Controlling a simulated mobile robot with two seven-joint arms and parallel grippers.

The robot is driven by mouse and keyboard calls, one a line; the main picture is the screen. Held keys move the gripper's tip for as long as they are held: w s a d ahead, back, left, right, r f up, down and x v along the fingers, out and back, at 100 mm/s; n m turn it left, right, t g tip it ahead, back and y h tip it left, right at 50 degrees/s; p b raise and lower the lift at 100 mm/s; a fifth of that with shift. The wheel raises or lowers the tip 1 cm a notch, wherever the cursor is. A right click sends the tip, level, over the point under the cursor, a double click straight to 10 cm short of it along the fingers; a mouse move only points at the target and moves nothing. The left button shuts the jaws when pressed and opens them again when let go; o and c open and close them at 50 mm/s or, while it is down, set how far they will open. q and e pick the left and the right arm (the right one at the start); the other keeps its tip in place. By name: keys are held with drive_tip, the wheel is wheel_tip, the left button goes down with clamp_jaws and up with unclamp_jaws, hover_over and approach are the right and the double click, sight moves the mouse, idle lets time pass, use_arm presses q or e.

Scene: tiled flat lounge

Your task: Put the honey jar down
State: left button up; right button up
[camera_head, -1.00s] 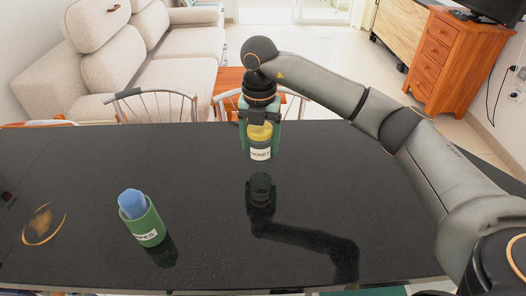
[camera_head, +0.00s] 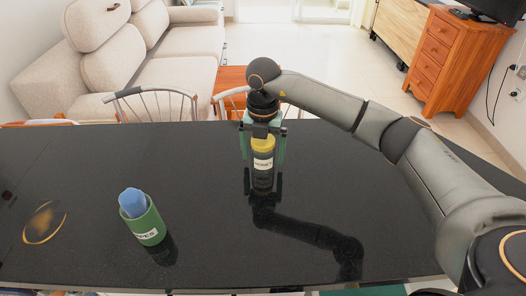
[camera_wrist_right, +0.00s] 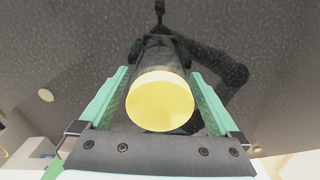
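The honey jar (camera_head: 263,163) is dark with a yellow lid and a white label reading HONEY. It stands upright on the black tabletop, its reflection meeting its base. In the right wrist view the yellow lid (camera_wrist_right: 160,101) faces the camera, between the fingers. My right gripper (camera_head: 265,158) points down around the jar, one finger on each side. A narrow gap shows between each finger and the jar in the wrist view (camera_wrist_right: 160,72), so it looks open. My left gripper is not in view.
The black table (camera_head: 200,200) is glossy and mostly bare. A green container (camera_head: 149,229) labelled WIPES, with a blue top, stands at the front left. Chairs (camera_head: 155,103) stand at the far edge, with a sofa (camera_head: 150,60) and an orange cabinet (camera_head: 450,60) beyond.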

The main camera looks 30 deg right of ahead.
drive_tip(key=shift+r, duration=0.1)
wheel_tip(320, 180, up, 12)
drive_tip(key=shift+r, duration=0.1)
idle(0.5)
